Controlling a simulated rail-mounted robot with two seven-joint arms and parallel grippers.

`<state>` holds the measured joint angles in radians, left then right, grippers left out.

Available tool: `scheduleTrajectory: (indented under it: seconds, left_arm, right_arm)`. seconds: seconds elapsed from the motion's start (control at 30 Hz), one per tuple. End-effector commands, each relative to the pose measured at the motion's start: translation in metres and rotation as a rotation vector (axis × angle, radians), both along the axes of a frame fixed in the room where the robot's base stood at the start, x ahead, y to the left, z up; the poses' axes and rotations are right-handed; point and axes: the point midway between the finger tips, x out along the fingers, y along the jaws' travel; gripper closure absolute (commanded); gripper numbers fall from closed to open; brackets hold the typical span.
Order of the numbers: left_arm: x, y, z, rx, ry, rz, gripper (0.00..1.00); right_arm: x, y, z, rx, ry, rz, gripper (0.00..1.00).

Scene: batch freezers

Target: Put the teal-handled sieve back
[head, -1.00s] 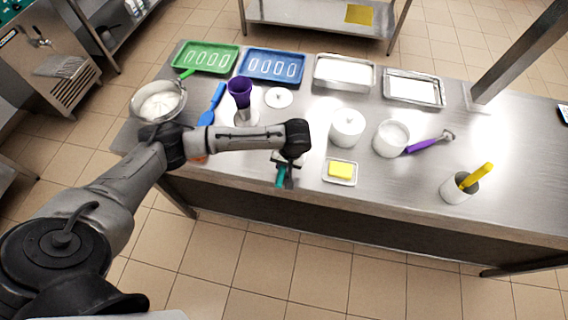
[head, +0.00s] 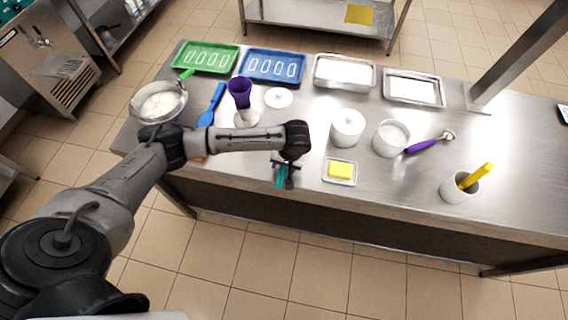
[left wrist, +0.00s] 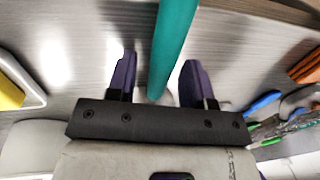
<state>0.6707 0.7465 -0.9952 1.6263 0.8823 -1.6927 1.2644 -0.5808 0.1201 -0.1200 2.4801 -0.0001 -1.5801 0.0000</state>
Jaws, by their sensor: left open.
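The teal handle of the sieve (head: 281,177) shows at the table's near edge in the head view, partly covered by my left gripper. In the left wrist view the teal handle (left wrist: 173,40) runs from the top edge down between my two fingers. My left gripper (head: 285,170) is open at the handle, with one finger on each side of it. In the left wrist view, gaps show between the handle and the fingers of the gripper (left wrist: 158,78). The sieve's head cannot be made out. My right gripper is not in view.
On the steel table (head: 315,190), a yellow block on a small dish (head: 340,181), a lidded white pot (head: 347,127) and an open white pot (head: 390,138) stand to the right.

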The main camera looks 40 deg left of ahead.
Motion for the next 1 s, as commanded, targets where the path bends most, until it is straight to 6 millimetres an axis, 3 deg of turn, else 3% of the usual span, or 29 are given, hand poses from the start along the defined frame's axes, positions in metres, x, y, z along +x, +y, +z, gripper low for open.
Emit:
scheduleTrajectory:
  seconds: [0.6,0.8,1.0]
  left_arm:
    - [0.011,-0.017,0.096,-0.002,-0.003,0.001,0.53]
    - [0.013,-0.021,0.114,-0.001,-0.001,0.0,0.53]
    - [0.013,-0.022,0.119,-0.002,0.0,0.0,0.53]
  right_arm:
    - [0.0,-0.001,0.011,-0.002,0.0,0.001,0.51]
    - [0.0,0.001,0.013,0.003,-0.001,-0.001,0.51]
    - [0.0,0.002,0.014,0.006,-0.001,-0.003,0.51]
